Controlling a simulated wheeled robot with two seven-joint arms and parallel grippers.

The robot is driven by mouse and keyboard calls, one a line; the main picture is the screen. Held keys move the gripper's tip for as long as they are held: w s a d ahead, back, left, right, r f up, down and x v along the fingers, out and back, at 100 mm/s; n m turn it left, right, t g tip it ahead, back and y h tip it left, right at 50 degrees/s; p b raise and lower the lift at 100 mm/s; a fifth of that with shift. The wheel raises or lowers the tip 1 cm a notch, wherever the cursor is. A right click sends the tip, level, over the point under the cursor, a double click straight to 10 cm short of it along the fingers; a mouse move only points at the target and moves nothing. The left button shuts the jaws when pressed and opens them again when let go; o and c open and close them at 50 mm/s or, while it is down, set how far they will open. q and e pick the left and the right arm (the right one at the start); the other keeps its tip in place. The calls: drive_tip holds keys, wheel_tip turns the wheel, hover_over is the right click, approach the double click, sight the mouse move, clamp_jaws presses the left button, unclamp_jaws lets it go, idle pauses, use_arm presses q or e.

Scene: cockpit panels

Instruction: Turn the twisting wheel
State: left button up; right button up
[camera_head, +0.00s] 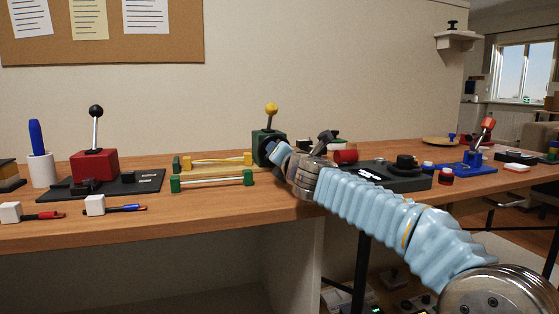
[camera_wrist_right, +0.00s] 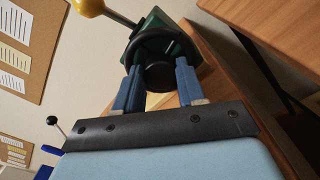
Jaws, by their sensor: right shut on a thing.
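The black twisting wheel (camera_wrist_right: 158,76) is on the face of a green box (camera_head: 268,136) that carries a yellow-knobbed lever (camera_head: 271,110). The box stands towards the back of the wooden table, near its middle. My right gripper (camera_head: 277,151) reaches it from the right. In the right wrist view, the two blue fingers of my right gripper (camera_wrist_right: 159,70) are on either side of the wheel, shut on it. In the head view my gripper hides most of the wheel. My left gripper is not in view.
Left of the box are green and yellow bar handles (camera_head: 212,182) and a red box with a black-knobbed lever (camera_head: 94,165). To the right, a black panel with a round knob (camera_head: 404,166) and a blue base with a red-topped lever (camera_head: 467,165) stand beyond my arm.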

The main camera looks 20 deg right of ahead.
drive_tip(key=m+b, duration=0.2)
drive_tip(key=m, duration=0.4)
drive_tip(key=shift+f, duration=0.15)
drive_tip(key=shift+m, duration=0.3)
drive_tip(key=o, duration=1.1)
drive_tip(key=shift+c, duration=0.2)
drive_tip(key=shift+s+b, duration=0.3)
drive_tip(key=shift+b, duration=0.1)
drive_tip(key=s+b, duration=0.2)
drive_tip(key=s, duration=0.3)
drive_tip(key=shift+s+d+f, duration=0.1)
drive_tip(key=shift+s+d, duration=0.05)
drive_tip(key=s, duration=0.8)
drive_tip(key=shift+d, duration=0.1)
